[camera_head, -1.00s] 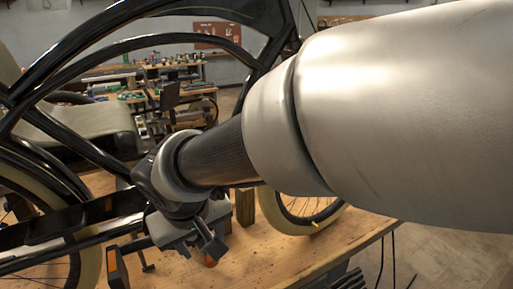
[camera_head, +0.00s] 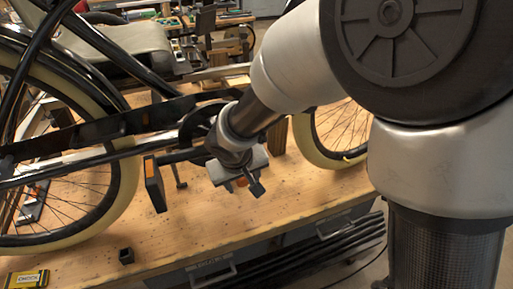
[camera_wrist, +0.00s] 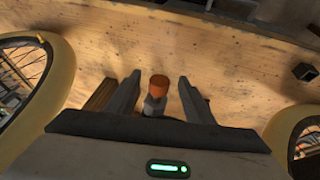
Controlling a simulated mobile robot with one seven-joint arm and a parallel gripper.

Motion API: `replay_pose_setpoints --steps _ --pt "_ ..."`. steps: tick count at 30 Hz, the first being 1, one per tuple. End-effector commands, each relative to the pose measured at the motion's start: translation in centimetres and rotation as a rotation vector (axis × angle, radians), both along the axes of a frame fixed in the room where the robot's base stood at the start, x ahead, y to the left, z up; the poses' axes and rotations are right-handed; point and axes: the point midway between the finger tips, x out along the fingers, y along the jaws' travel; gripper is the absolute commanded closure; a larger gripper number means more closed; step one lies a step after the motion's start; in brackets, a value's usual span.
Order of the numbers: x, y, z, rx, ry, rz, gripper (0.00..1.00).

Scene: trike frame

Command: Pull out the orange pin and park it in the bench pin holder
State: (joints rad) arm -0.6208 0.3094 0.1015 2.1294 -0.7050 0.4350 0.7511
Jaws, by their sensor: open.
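The orange pin (camera_wrist: 159,84) stands between the fingers of my gripper (camera_wrist: 160,95) in the wrist view, its orange head and grey lower part showing. The fingers are open, with gaps on both sides of the pin. In the head view my gripper (camera_head: 243,183) is beside the trike frame above the bench, and only a speck of orange shows by its fingers. A small dark square block with a hollow top, which looks like the bench pin holder (camera_head: 126,256), stands near the bench's front edge. It also shows at the right of the wrist view (camera_wrist: 303,71).
A pedal (camera_head: 154,184) with an orange reflector hangs left of my gripper. Wheels flank the gripper: a left wheel (camera_head: 128,165) and a right wheel (camera_head: 312,140). A yellow box (camera_head: 27,278) lies at lower left. The bench top (camera_head: 200,222) is mostly clear in front.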

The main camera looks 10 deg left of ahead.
Motion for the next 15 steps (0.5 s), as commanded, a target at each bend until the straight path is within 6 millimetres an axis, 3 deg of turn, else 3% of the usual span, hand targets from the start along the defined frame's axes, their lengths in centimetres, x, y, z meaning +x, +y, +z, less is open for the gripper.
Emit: replay_pose_setpoints --steps 9,15 --pt "0.1 0.02 -0.21 0.0 0.0 0.0 0.52" --pt "0.1 0.03 -0.18 0.0 0.0 0.0 0.86"
